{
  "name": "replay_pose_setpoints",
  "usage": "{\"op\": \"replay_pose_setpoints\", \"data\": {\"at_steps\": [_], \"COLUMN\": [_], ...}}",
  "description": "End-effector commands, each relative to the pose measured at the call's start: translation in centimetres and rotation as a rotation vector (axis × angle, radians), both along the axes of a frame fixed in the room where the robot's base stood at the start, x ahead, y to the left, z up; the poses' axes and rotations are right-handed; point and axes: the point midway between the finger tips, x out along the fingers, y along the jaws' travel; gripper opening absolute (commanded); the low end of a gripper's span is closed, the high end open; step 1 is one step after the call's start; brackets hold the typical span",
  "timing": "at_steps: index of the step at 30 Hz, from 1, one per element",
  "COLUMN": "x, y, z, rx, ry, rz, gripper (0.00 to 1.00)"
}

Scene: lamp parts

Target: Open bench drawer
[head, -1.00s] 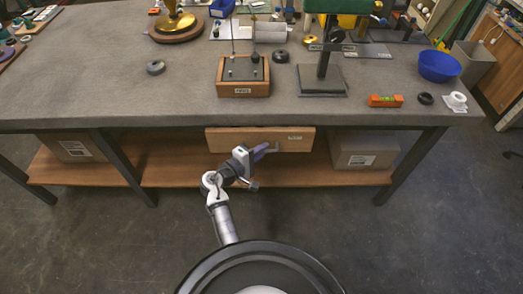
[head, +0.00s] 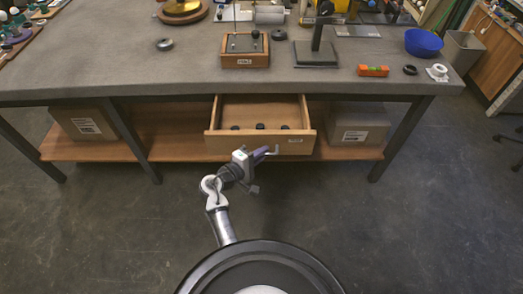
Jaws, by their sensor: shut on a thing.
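The bench drawer (head: 222,145) is a light wooden box under the bench top, pulled well out toward me. Its inside shows, with several small dark round items (head: 260,127) near the front wall. My gripper (head: 268,154) is at the drawer's front face, shut on the drawer handle (head: 274,150). The handle is partly hidden by the fingers.
The grey bench top (head: 120,72) carries a small wooden box (head: 245,60), an orange level (head: 373,71) and a blue bowl (head: 423,43). Cardboard boxes (head: 357,124) sit on the lower shelf at both sides. The floor before the bench is clear.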

Motion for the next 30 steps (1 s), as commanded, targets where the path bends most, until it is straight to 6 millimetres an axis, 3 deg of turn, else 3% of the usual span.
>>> {"op": "replay_pose_setpoints", "data": {"at_steps": [17,18,20,30], "x": [-0.65,-0.65,-0.65,-0.93], "y": [0.12,0.12,0.11,0.35], "z": [0.09,0.09,0.09,0.05], "rx": [0.001,0.001,0.001,0.000], "ry": [-0.003,-0.003,-0.003,-0.002], "rz": [0.003,0.003,0.003,0.003], "gripper": [0.00,0.13,0.20,0.20]}}
